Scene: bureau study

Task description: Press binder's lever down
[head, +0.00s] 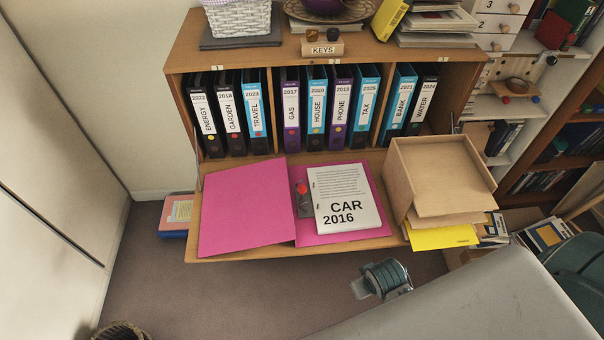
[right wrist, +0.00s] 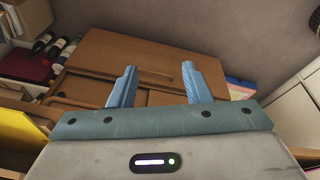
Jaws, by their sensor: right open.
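A pink binder (head: 243,207) lies open on the lowered wooden flap (head: 240,251). Its mechanism (head: 304,203) is a dark plate with a red-tipped lever (head: 301,187), beside the left edge of a white paper stack (head: 347,192) reading "CAR 2016". The lever's exact angle is too small to tell. My right gripper (right wrist: 155,84) is open, with two blue fingers apart and nothing between them. In the head view, a teal part of my right arm shows in front of the flap, apart from the binder. My left gripper is not in view.
Upright labelled binders (head: 317,110) fill the cabinet behind the flap. A wooden box (head: 440,175) stands at the flap's right, with a yellow folder (head: 442,235) below its front. A wall or door (head: 50,150) bounds the left. Floor (head: 230,295) is clear in front.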

